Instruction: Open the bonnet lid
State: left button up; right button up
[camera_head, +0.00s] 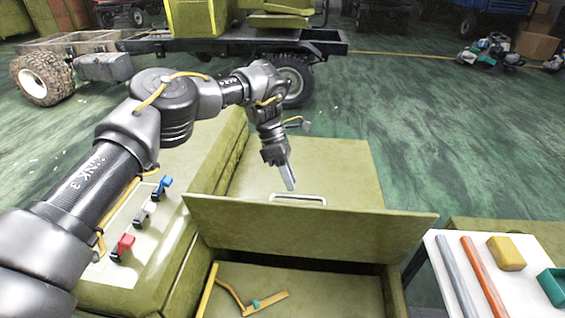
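The olive bonnet lid (310,228) shows as a wide tilted panel in the middle, standing raised over an open bay (325,295). A pale metal handle (298,199) shows just above the panel's top edge. My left gripper (289,184) points down just above the handle, beyond the panel. A small gap seems to show between its fingertips and the handle. Its fingers are seen edge-on as one narrow strip, so their opening cannot be told. Inside the bay lie a yellow bar (265,304) and a small teal piece (256,303). My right gripper is out of view.
Red, grey and blue levers (123,247) sit on the olive body at left. A white table (515,260) at right holds rods, a yellow block (506,253) and a teal part (553,286). A wheeled chassis (180,48) stands behind.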

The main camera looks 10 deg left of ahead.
pick_arm(q)
jog(key=v, duration=0.6)
jog(key=shift+r+p, duration=0.35)
jog(key=shift+p, duration=0.05)
jog(key=shift+a, duration=0.2)
